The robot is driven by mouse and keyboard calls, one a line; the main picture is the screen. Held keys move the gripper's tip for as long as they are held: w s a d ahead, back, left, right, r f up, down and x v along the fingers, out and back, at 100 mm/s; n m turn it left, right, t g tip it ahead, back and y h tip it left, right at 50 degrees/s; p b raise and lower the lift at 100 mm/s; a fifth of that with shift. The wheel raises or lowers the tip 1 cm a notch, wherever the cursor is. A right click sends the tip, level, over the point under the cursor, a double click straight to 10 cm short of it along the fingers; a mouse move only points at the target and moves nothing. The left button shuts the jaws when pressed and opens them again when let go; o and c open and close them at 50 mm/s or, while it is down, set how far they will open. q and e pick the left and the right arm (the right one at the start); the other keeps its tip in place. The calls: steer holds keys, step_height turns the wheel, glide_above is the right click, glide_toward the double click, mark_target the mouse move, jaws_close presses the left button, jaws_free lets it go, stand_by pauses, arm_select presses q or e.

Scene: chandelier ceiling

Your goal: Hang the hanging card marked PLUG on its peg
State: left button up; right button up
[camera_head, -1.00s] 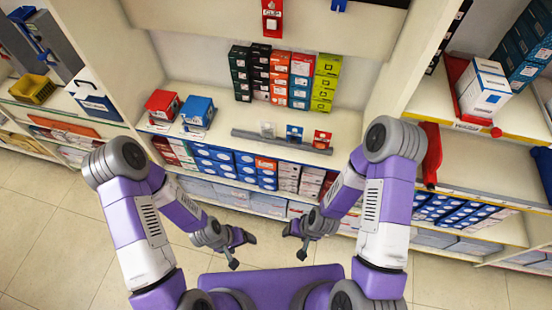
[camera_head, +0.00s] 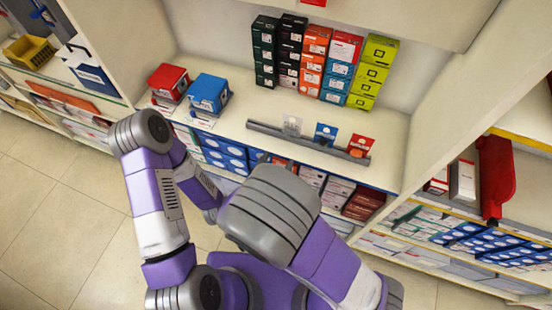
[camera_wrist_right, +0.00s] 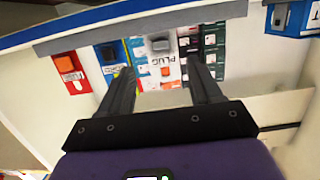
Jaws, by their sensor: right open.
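The PLUG card (camera_wrist_right: 144,66) is white with a grey block and an orange mark. It stands in a grey rail on the shelf and shows upside down in the right wrist view. In the head view the pale card (camera_head: 292,125) is leftmost of three. My right gripper (camera_wrist_right: 162,68) is open, its fingers on either side of the PLUG card in the picture; contact is not clear. In the head view my right arm covers most of that gripper. My left gripper is hidden. No peg can be made out.
A blue card (camera_head: 326,134) and a red card (camera_head: 361,146) stand in the same rail (camera_head: 265,129). Stacked cartons (camera_head: 345,72) stand behind. A red box (camera_head: 169,82) and a blue box (camera_head: 209,92) are left on the shelf. A red object (camera_head: 497,180) hangs at the right.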

mark_target(290, 135)
steer(key=x, duration=0.3)
steer(key=b+x, duration=0.1)
steer(key=x, duration=0.2)
steer(key=b+x, duration=0.1)
steer(key=x, duration=0.2)
steer(key=shift+w+d+r, duration=0.15)
steer(key=shift+w+r, duration=0.05)
steer(key=shift+w, duration=0.2)
steer(key=shift+b+x, duration=0.4)
steer(key=shift+x, duration=0.55)
steer(key=c, duration=0.3)
steer(key=shift+r+p, duration=2.1)
steer(key=shift+r, duration=0.25)
steer(key=shift+c, duration=0.2)
steer(key=p+v, duration=0.2)
steer(key=v, duration=0.8)
steer(key=shift+f+p, duration=0.15)
steer(key=shift+p, duration=0.15)
